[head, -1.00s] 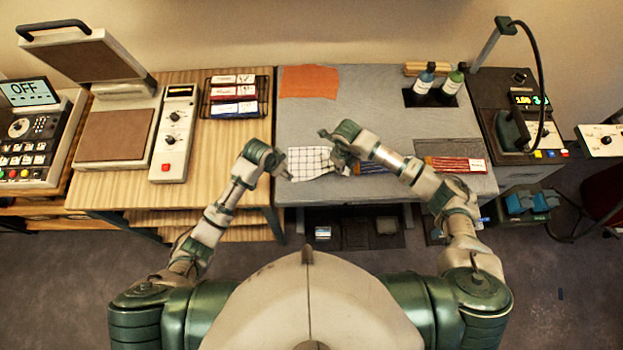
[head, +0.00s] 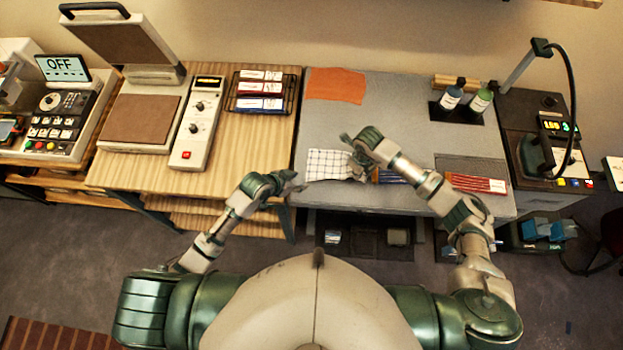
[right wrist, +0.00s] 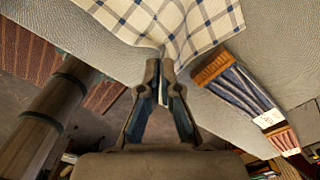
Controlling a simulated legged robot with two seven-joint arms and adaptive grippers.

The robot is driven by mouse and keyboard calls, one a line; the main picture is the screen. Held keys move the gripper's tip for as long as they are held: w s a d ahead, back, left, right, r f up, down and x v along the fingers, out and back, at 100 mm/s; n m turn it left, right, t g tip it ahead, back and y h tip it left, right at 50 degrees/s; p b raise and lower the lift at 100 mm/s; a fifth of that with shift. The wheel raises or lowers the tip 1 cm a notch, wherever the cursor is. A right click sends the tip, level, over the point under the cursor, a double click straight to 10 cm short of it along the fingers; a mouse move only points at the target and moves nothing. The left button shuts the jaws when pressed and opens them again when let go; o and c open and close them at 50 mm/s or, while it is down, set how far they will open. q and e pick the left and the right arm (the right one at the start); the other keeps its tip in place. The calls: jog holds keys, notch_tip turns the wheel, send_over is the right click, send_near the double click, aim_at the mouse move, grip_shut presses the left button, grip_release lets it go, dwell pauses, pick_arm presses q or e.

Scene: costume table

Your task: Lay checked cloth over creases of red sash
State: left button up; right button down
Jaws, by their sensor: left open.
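The white checked cloth with dark lines (head: 328,163) lies near the front of the grey table, its right part bunched up. It fills the top of the right wrist view (right wrist: 172,18). My right gripper (head: 352,144) is at the cloth's right side; in the right wrist view its fingertips (right wrist: 162,68) are closed on the cloth's edge. My left gripper (head: 296,183) is open and empty, just off the table's front left corner, apart from the cloth.
A blue creased sash (head: 390,176) lies between cloth and red sash, partly behind my right arm. An orange cloth (head: 336,85) lies at the back left. Two bottles (head: 452,98) (head: 482,101) stand at the back right. The table's middle is clear.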

aim_at(312, 180)
pick_arm(q)
jog(key=x, duration=0.5)
jog(key=shift+d, duration=0.25)
jog(key=shift+x, duration=0.8)
jog(key=shift+a, duration=0.1)
jog(key=shift+s+f, duration=0.1)
grip_shut()
dwell(0.4)
jog(key=shift+r, duration=2.6)
